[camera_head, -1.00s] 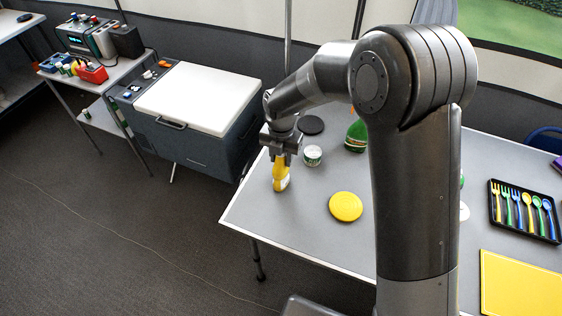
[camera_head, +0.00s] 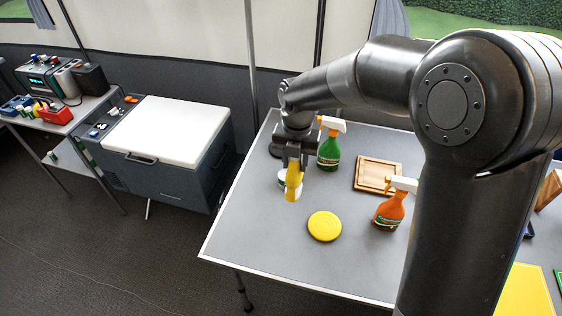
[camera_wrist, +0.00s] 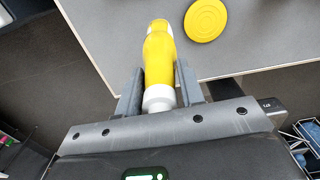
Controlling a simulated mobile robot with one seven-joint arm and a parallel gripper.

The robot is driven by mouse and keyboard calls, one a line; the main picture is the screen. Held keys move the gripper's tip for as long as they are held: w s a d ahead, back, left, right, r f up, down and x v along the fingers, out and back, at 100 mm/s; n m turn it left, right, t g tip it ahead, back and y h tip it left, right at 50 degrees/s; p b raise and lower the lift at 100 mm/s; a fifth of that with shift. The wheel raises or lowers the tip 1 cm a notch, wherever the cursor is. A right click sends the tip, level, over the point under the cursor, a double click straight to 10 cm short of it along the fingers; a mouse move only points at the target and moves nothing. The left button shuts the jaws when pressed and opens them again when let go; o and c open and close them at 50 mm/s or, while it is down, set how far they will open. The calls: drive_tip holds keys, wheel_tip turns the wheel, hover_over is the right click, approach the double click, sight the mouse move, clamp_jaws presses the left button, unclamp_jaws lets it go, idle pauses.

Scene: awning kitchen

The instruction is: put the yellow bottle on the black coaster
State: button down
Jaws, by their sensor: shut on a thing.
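The yellow bottle (camera_head: 293,183) is held between the fingers of my gripper (camera_head: 291,163), above the grey table's far left part. In the wrist view the bottle (camera_wrist: 159,62) lies between the two fingers (camera_wrist: 160,92), its white end toward the palm. The black coaster (camera_head: 275,150) is at the table's left back, mostly hidden behind my gripper. I cannot tell exactly how high the bottle is above the table.
A white-and-green tin (camera_head: 283,182) stands just behind the bottle. A green spray bottle (camera_head: 329,148) is to the right of the gripper. A yellow coaster (camera_head: 325,226) lies in front, also in the wrist view (camera_wrist: 206,20). An orange spray bottle (camera_head: 390,211) and wooden board (camera_head: 377,175) are farther right.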

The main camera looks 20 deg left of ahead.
drive_tip(key=w+a+m, duration=0.4)
drive_tip(key=w+m, duration=0.4)
drive_tip(key=w, duration=0.4)
drive_tip(key=w+a+m, duration=0.4)
drive_tip(key=w+m, duration=0.4)
drive_tip(key=w, duration=0.5)
wheel_tip(320, 180, down, 9)
drive_tip(key=shift+s, duration=0.15)
drive_tip(key=shift+f, duration=0.15)
drive_tip(key=c, duration=0.9)
unclamp_jaws()
drive_tip(key=shift+f, duration=0.1)
drive_tip(key=shift+c, duration=0.2)
